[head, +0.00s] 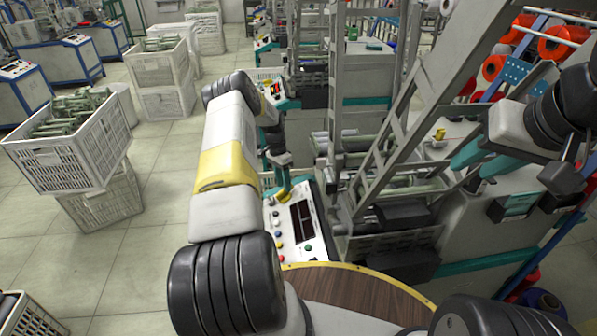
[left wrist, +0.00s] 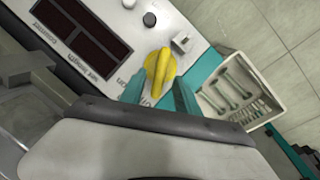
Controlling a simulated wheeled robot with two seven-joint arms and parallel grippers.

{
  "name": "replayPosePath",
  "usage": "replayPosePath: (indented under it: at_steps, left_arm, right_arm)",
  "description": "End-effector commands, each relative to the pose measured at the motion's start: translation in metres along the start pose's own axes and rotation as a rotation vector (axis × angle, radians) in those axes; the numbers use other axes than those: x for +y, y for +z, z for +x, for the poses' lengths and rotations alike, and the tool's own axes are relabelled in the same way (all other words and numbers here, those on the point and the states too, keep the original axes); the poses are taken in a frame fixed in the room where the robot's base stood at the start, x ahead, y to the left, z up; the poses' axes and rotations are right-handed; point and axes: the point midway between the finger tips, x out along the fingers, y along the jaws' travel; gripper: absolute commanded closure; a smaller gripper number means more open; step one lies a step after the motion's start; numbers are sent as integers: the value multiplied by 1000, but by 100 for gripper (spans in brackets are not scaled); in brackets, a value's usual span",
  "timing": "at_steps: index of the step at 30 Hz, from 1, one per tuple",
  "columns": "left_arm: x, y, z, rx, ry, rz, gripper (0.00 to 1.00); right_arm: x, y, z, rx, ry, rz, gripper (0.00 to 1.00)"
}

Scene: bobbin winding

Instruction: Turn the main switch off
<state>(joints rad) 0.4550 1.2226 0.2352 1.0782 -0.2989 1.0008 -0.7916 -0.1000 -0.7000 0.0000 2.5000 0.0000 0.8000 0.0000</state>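The yellow main switch knob (left wrist: 160,72) sits on the white control panel (left wrist: 105,12), with partly hidden lettering beside it. My left gripper (left wrist: 160,95) is at the knob, its two teal fingers apart, one on each side of the knob's lower part. I cannot tell whether they touch it. In the head view the left gripper (head: 281,187) is low over the upper end of the panel (head: 276,216), where a yellow part of the switch (head: 284,197) shows, partly hidden. My right gripper (head: 467,168) is at the right, its teal fingers apart and empty.
The panel carries a dark display (head: 302,221) and several coloured buttons. A machine frame with slanted rails (head: 415,110) stands just right of it. White crates (head: 70,150) stand at the left, with open floor between.

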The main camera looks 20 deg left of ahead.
Motion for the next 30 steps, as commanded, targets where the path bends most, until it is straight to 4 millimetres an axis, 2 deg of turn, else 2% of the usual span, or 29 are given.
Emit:
replayPosePath:
  at_steps: [3, 9, 25, 28, 30]
  left_arm:
    - [-1, 0, -23, 1, -3, 0, 62]
    - [-1, 0, -48, 0, -2, -1, 62]
    - [0, 0, -54, 0, -1, 0, 62]
    - [4, -4, -67, 4, -12, -2, 62]
    - [12, -8, -87, 12, -30, -6, 62]
  right_arm:
    - [0, 0, 0, 0, 0, 0, 64]
    - [0, 0, 0, 0, 0, 0, 64]
    - [0, 0, 0, 0, 0, 0, 64]
    - [0, 0, 0, 0, 0, 0, 64]
    - [0, 0, 0, 0, 0, 0, 64]
